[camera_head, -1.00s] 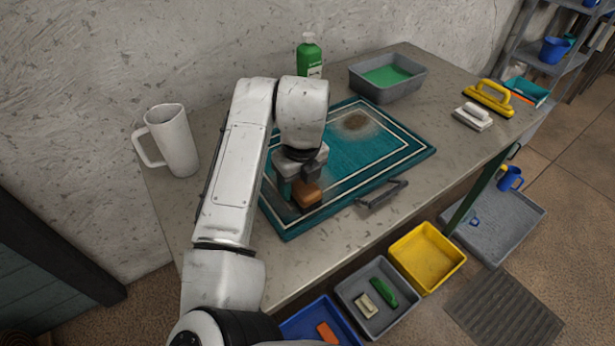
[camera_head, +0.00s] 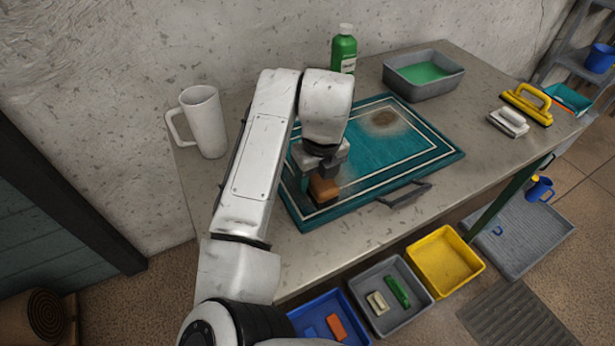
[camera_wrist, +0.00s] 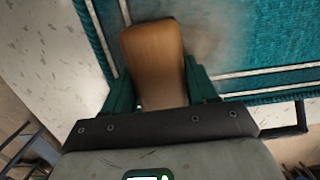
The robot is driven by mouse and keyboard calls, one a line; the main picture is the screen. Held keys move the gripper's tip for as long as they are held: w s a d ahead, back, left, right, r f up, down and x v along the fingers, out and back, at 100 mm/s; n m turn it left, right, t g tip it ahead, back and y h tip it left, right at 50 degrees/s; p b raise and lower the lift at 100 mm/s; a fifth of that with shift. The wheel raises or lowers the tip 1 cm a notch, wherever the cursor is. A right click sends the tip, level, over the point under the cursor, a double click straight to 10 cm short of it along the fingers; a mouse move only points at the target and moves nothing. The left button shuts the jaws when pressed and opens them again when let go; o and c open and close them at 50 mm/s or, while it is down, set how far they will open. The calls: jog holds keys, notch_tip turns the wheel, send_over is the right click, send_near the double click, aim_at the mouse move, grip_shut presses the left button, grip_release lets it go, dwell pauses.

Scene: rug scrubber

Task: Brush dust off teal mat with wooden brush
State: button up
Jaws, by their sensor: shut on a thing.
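The teal mat (camera_head: 392,158) with white border lines lies on the worktop. A brown dust patch (camera_head: 384,119) with a pale halo marks its far part. My gripper (camera_head: 319,172) is over the mat's near left part, shut on the wooden brush (camera_head: 325,190). In the wrist view the brush (camera_wrist: 153,58) sits between the two green fingers, its brown wooden back towards the camera. A dusty smear (camera_wrist: 207,38) shows on the mat beside the brush. The bristles are hidden under the wood, so I cannot tell whether they touch the mat.
A white mug (camera_head: 205,122) stands at left, a green bottle (camera_head: 344,50) and grey basin of green liquid (camera_head: 423,92) behind the mat. A white-handled brush (camera_head: 508,122) and yellow-handled float (camera_head: 527,103) lie at right. A dark handle (camera_head: 404,195) is at the mat's front edge. Bins stand below.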

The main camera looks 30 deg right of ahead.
aim_at(339, 177)
jog(key=shift+d+f+p, duration=0.1)
jog(key=shift+d+p, duration=0.4)
jog(key=shift+d, duration=2.4)
jog(key=shift+a+b, duration=0.35)
jog(key=shift+a, duration=3.8)
jog(key=shift+d+f+p, duration=0.1)
jog(key=shift+d+p, duration=0.25)
jog(key=shift+d, duration=1.85)
jog(key=shift+s+d+p, duration=0.1)
jog(key=shift+d+p, duration=0.45)
jog(key=shift+d, duration=1.5)
jog(key=shift+a+r, duration=0.2)
jog(key=shift+a, duration=2)
jog(key=shift+a+f+b, duration=0.2)
jog(key=shift+a+b, duration=0.4)
jog(key=shift+a, duration=1.4)
